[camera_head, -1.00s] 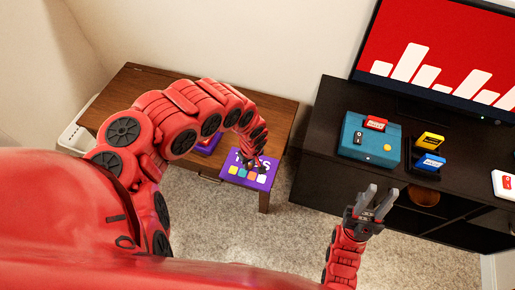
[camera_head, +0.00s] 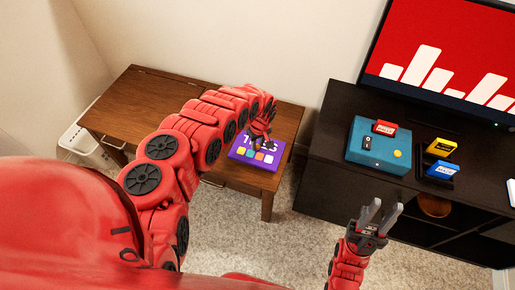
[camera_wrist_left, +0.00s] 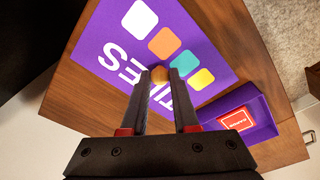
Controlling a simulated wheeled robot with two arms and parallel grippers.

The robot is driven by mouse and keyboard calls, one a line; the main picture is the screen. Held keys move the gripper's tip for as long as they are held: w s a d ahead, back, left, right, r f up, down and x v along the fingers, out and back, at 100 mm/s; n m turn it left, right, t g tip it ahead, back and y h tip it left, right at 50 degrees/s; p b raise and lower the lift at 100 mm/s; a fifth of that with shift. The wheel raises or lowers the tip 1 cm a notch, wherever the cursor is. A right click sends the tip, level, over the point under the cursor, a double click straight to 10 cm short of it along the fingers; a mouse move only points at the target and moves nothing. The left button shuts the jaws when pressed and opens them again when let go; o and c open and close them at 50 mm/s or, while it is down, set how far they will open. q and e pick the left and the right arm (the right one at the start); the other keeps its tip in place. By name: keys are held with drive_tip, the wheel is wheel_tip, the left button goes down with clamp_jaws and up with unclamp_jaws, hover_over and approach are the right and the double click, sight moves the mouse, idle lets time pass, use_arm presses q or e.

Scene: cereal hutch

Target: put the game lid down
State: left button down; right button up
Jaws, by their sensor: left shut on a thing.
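The game lid (camera_head: 243,152) is a flat purple panel with white letters and coloured squares. It is over the right end of the wooden table; whether it touches the top I cannot tell. My left gripper (camera_head: 258,146) is shut on its small round knob (camera_wrist_left: 159,73), seen between the fingertips in the left wrist view. The open purple game box (camera_wrist_left: 262,126), with a red card-like piece (camera_wrist_left: 238,119) in it, is beside the lid in that view. My arm hides the box in the head view. My right gripper (camera_head: 383,211) is open and empty, in front of the dark cabinet.
The wooden table (camera_head: 150,95) has bare room at its left and back. The dark cabinet (camera_head: 325,165) at right bears a teal box (camera_head: 378,146), a yellow and a blue cartridge (camera_head: 442,170), and a screen (camera_head: 440,55). A white device (camera_head: 80,138) stands left of the table.

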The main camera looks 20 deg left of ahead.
sight(258, 145)
use_arm(q)
drive_tip(key=shift+w+a, duration=0.1)
drive_tip(key=shift+w, duration=0.15)
drive_tip(key=shift+f+b, duration=0.7)
drive_tip(key=shift+f, duration=1.05)
drive_tip(key=shift+f, duration=0.1)
drive_tip(key=c, duration=0.7)
unclamp_jaws()
